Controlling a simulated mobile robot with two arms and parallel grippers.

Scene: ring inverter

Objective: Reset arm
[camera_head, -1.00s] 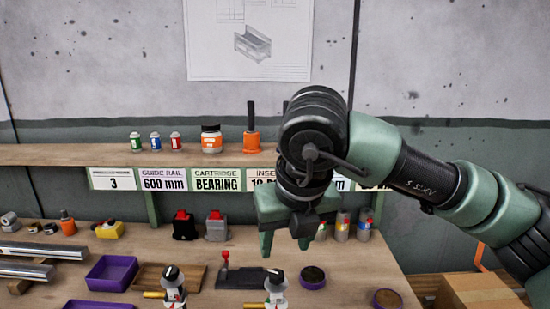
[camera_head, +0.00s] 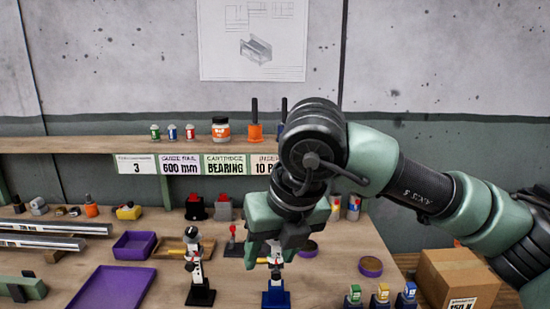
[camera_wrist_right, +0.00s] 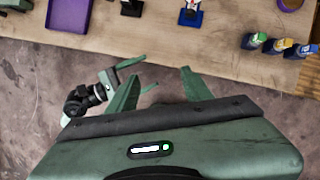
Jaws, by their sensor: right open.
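My right gripper (camera_head: 268,246) hangs over the workbench (camera_head: 340,265) in the head view, fingers pointing down, with my arm coming in from the right. In the right wrist view its two fingers (camera_wrist_right: 160,92) are spread apart with nothing between them. They show over the grey floor (camera_wrist_right: 225,90), in front of the bench edge. Beyond the fingers, at the left of that view, a dark jointed part with green finger-like pieces (camera_wrist_right: 130,63) looks like my left gripper. It is too small and partly covered to tell its jaw state. The left arm does not show in the head view.
On the bench are a purple tray (camera_head: 110,290), a smaller purple bin (camera_head: 134,245), metal rails (camera_head: 45,242), small stands (camera_head: 200,296) and several coloured bottles (camera_head: 381,294). A shelf (camera_head: 80,145) with small containers runs behind. A cardboard box (camera_head: 455,282) stands at right.

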